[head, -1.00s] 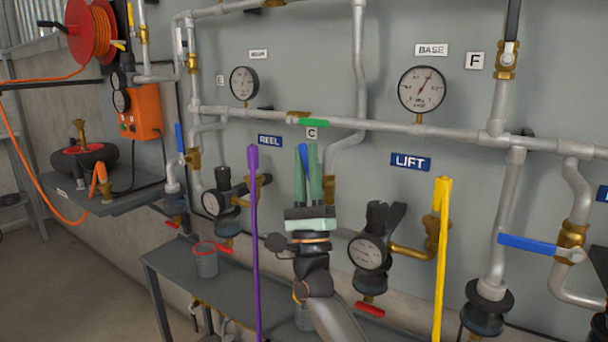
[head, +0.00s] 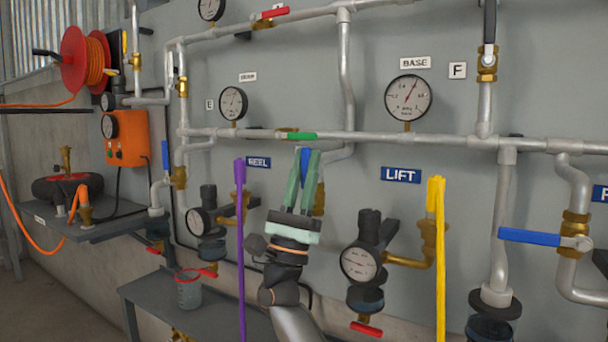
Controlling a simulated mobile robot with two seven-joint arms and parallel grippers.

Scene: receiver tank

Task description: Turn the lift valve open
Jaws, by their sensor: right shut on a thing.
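My right gripper (head: 303,170) is raised in front of the wall panel, its green fingers shut on a blue lever handle (head: 308,163). The handle stands close to upright. Behind the fingers, a brass valve body (head: 319,198) shows partly on the pipe that bends down between the REEL sign (head: 258,162) and the blue LIFT sign (head: 401,175). The fingers hide much of that valve. Below the LIFT sign sits a regulator with a dial gauge (head: 360,263) and a red handle (head: 366,329). My left gripper is not in view.
A purple upright bar (head: 240,250) stands left of my arm and a yellow one (head: 437,260) stands to the right. Another blue lever (head: 528,237) lies nearly level at the right. A green lever (head: 301,136) is on the pipe above. A grey shelf (head: 150,292) is below.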

